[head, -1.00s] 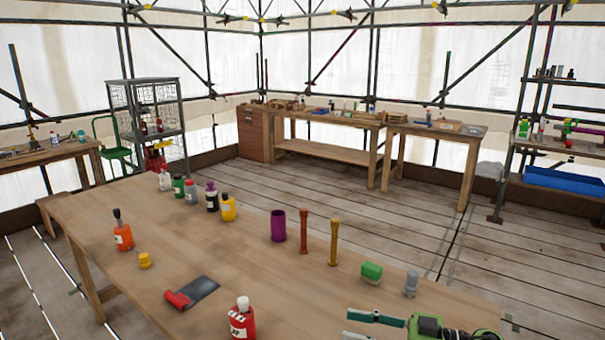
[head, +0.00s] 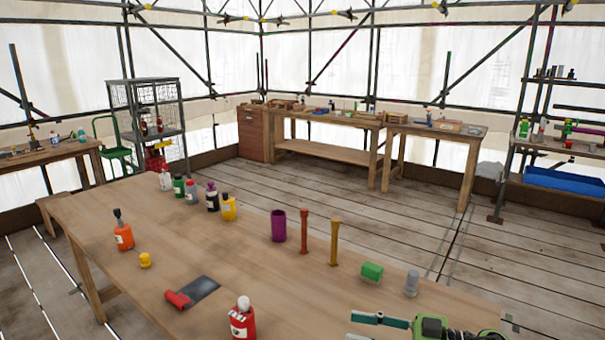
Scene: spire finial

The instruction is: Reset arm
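My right gripper (head: 352,326) shows at the bottom right of the head view, over the near right part of the wooden table (head: 290,285). Its two dark teal fingers point left and are apart, with nothing seen between them. The lower finger is partly cut off by the picture's edge. A red bottle with a pale cap (head: 243,322) stands to the left of the fingers, apart from them. My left gripper is not in view.
On the table stand a purple cup (head: 278,226), a red post (head: 305,232), an orange-brown post (head: 335,241), a green block (head: 372,271), a grey cylinder (head: 412,283), an orange bottle (head: 123,232) and several bottles at the back left. A red-handled scraper (head: 195,292) lies flat.

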